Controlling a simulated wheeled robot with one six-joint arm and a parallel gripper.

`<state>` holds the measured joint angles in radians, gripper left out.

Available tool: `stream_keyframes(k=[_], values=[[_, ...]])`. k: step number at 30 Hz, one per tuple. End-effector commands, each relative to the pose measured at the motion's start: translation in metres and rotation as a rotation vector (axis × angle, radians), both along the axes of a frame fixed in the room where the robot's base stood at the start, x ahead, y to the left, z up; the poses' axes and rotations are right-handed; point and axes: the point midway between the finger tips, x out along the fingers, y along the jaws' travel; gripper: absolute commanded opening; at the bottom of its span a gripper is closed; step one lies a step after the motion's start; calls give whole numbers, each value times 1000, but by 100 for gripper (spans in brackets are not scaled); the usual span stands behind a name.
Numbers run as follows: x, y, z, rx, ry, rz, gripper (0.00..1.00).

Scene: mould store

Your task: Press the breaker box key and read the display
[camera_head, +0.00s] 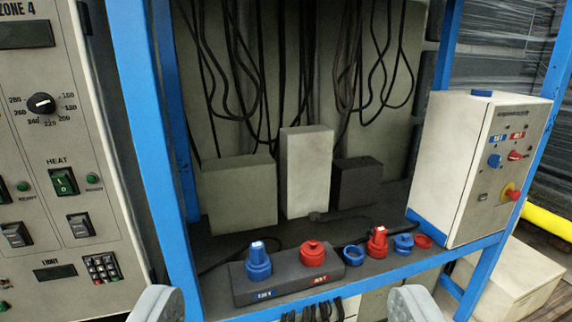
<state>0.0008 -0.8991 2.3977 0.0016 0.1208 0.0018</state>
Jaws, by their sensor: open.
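A white box (490,165) stands on the right end of the shelf and looks like the breaker box. Its front has small blue and red labels, a blue knob (494,160), a red knob (515,155), a small grey square part (482,197) and a red switch on yellow (511,191). I cannot make out a lit display on it. My gripper (284,304) is open, its two grey fingertips wide apart at the bottom edge. Nothing is seen held between them. The white box is right of and beyond the fingertips.
A control panel (50,130) with a dial, switches and keypad fills the left. Blue posts (143,110) frame the shelf. A dark block (300,279) holds blue and red couplings; loose ones lie right of it. Cables hang behind boxes. A yellow bar (547,222) is far right.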

Motion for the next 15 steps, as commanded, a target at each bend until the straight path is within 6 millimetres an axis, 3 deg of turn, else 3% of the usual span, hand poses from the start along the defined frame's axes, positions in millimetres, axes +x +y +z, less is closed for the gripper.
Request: stream_keyframes(k=[7, 15], values=[[0, 0, -2, -6, 0, 1, 67], [0, 0, -1, -4, 0, 1, 14]])
